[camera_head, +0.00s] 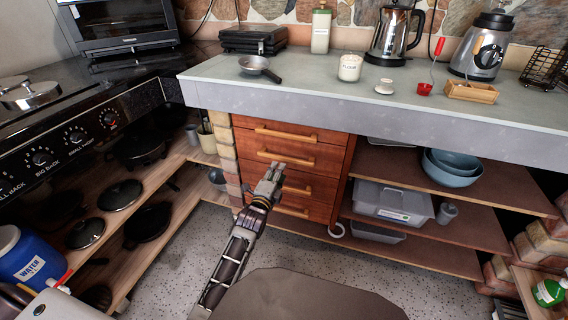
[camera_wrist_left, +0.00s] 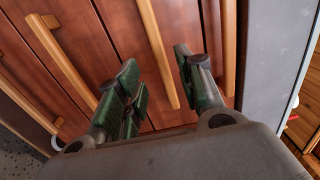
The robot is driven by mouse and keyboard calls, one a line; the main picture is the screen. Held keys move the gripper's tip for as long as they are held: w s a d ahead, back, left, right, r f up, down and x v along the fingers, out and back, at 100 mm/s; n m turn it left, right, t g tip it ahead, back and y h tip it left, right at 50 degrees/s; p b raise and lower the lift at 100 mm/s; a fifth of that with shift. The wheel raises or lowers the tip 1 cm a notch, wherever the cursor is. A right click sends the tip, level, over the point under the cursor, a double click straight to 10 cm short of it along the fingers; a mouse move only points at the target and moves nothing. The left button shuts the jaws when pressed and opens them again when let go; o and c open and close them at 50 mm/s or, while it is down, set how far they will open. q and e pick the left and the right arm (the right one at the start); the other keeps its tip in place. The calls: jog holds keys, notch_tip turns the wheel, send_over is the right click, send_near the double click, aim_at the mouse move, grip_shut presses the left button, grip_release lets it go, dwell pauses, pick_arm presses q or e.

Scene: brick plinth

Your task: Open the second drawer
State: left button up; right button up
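The wooden drawer unit (camera_head: 322,190) stands under the counter, with a column of drawers and light wooden bar handles. All drawers look shut. The second drawer's handle (camera_head: 285,160) is just above my left gripper (camera_head: 270,172) in the head view. In the left wrist view, my left gripper (camera_wrist_left: 157,60) is open, with dark green finger pads. The second drawer's handle (camera_wrist_left: 158,50) shows in the gap between the fingers. I cannot tell whether they touch it. The top drawer's handle (camera_wrist_left: 228,45) is to the right of the fingers. My right gripper is out of view.
The grey counter (camera_head: 330,97) overhangs the drawers and carries a pan (camera_head: 260,68), a flour jar (camera_head: 350,67) and a kettle (camera_head: 394,35). Open shelves with a grey bin (camera_head: 392,203) are at right. The black stove (camera_head: 70,140) is at left.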

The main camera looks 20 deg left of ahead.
aim_at(285, 160)
pick_arm(q)
jog(key=shift+w+b, duration=0.35)
jog(key=shift+w, duration=0.75)
jog(key=shift+w+d+b, duration=0.1)
jog(key=shift+w+b, duration=0.4)
jog(key=shift+w, duration=0.8)
jog(key=shift+w+b, duration=0.45)
jog(key=shift+w, duration=0.95)
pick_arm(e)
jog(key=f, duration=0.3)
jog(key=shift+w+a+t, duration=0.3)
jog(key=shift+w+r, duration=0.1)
pick_arm(q)
jog(key=c, duration=0.7)
grip_shut()
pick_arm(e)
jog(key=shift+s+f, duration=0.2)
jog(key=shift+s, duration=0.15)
